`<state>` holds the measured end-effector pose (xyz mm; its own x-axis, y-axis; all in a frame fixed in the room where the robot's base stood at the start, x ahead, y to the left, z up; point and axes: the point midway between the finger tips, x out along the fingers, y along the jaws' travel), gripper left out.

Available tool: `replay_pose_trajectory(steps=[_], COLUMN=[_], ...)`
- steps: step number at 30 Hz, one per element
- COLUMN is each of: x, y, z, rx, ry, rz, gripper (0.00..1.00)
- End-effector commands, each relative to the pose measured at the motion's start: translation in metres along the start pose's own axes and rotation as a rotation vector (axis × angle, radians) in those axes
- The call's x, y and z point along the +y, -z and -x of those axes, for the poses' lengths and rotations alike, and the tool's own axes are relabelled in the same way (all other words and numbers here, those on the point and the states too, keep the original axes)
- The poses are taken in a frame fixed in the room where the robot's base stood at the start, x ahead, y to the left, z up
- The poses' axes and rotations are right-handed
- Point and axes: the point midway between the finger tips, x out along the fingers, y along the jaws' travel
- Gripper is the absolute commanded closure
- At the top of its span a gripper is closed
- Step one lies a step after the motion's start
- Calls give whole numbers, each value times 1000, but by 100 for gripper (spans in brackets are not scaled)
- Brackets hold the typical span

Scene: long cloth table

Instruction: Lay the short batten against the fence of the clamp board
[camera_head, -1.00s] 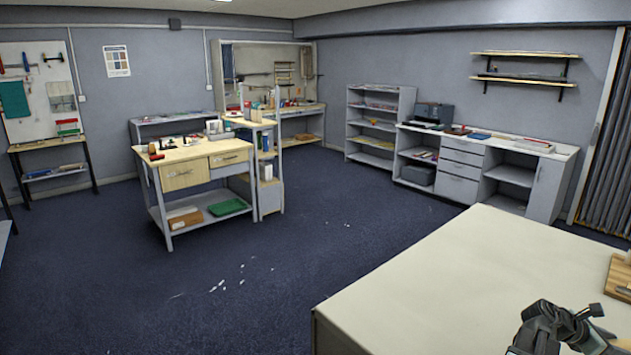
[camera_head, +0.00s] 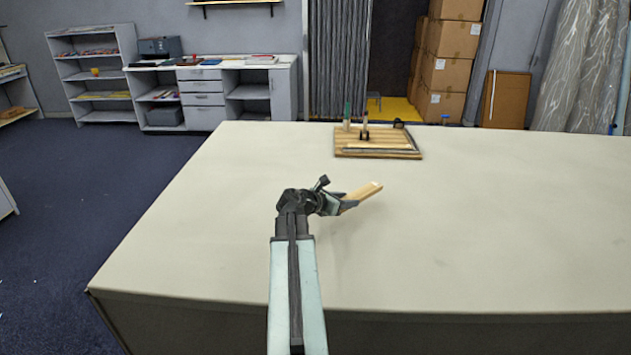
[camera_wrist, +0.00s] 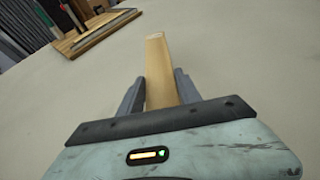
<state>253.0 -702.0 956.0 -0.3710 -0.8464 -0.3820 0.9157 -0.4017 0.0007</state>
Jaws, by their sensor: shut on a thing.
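My gripper (camera_head: 338,203) is shut on the short batten (camera_head: 364,192), a pale wooden bar held above the cloth table. In the wrist view the batten (camera_wrist: 160,70) sticks out forward between the two fingers of my gripper (camera_wrist: 158,88). The clamp board (camera_head: 410,155) lies apart from it, toward the table's far edge, and its near corner shows at the top left of the wrist view (camera_wrist: 68,46). A grey strip, perhaps the fence (camera_head: 380,150), runs along the board's near side. Upright clamp parts, one with a green handle (camera_head: 347,112), stand on the board.
The long cream table (camera_head: 520,220) is clear around my gripper and to the right. Its left edge drops to dark carpet (camera_head: 80,180). Stacked cardboard boxes (camera_head: 449,65) and a cabinet counter (camera_head: 205,90) stand beyond the table.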

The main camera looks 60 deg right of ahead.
Motion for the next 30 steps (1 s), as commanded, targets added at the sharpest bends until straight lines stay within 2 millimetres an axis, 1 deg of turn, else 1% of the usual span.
replay_pose_trajectory(steps=[1,6,9,13,16,22,24,25,27,30], x=[10,48,69,91,99,101,106,108,106,106], y=[-3,-13,-19,-25,-28,-29,-30,-28,-10,5], z=[-10,-48,-70,-92,-100,-103,-108,-111,-116,-122], rx=[0,0,0,0,0,0,0,0,0,0], ry=[0,1,1,0,0,0,0,0,0,0], rz=[0,0,0,0,0,0,0,0,0,0], gripper=[100,100,100,100,100,100,100,100,100,100])
